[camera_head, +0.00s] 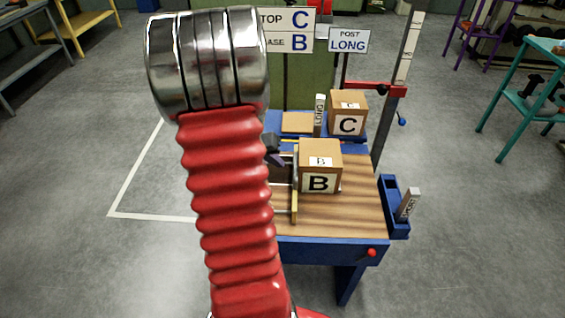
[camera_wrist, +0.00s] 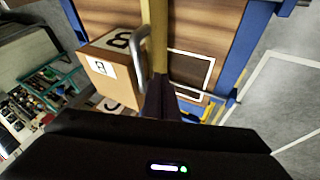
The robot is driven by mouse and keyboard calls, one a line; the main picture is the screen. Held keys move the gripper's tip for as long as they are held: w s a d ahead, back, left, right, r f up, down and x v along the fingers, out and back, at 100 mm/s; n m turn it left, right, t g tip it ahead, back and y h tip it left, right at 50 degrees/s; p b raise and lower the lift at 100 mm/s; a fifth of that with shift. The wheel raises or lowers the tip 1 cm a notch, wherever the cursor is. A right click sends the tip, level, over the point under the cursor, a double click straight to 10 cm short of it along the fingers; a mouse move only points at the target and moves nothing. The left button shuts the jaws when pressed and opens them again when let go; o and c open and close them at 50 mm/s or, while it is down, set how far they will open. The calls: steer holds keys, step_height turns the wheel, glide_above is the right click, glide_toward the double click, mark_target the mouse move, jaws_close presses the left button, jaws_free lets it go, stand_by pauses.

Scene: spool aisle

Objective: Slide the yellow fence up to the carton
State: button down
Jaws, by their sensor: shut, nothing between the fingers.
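The yellow fence (camera_head: 295,205) is a narrow upright bar on the wooden table top, along the left side of the carton marked B (camera_head: 320,158). Fence and carton look very close; I cannot tell whether they touch. In the wrist view the fence (camera_wrist: 158,30) runs up from my fingers, with a grey bar handle (camera_wrist: 133,42) on it and the carton (camera_wrist: 112,72) to its left. My gripper (camera_head: 276,158) is shut and empty, at the far end of the fence, left of the carton. It also shows in the wrist view (camera_wrist: 160,95), fingers overlapping the fence; contact is unclear.
A carton marked C (camera_head: 348,115) stands on a blue stand behind. A LONG post (camera_head: 319,112) stands beside it, a SHORT post (camera_head: 408,205) in a blue holder at right. A tall post with a red arm (camera_head: 375,90) rises at the back right. The front table top is clear.

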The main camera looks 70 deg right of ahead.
steer(key=w+v, duration=0.1)
steer(key=v, duration=0.9)
steer(key=shift+a+r, duration=0.1)
steer(key=shift+a, duration=0.05)
stand_by(0.5)
steer(key=w+a+r+n+t+y, duration=0.1)
steer(key=w+a+n+t, duration=0.15)
steer(key=a, duration=0.55)
steer(key=w+a+r+n+t+y, duration=0.1)
steer(key=w+a+n, duration=0.3)
steer(key=a, duration=0.5)
steer(key=w+a+r+n+t+y, duration=0.1)
steer(key=w+a+r+n+t, duration=0.2)
steer(key=a, duration=0.5)
steer(key=a+r+n+t+y, duration=0.1)
steer(key=a+r+n, duration=0.2)
steer(key=a, duration=0.7)
steer(key=w+a+r+n+t+y, duration=0.1)
steer(key=a+r+n+t, duration=0.1)
steer(key=a, duration=0.9)
steer(key=shift+w+r+n, duration=0.25)
steer(key=shift+r+n, duration=0.2)
steer(key=shift+n, duration=0.5)
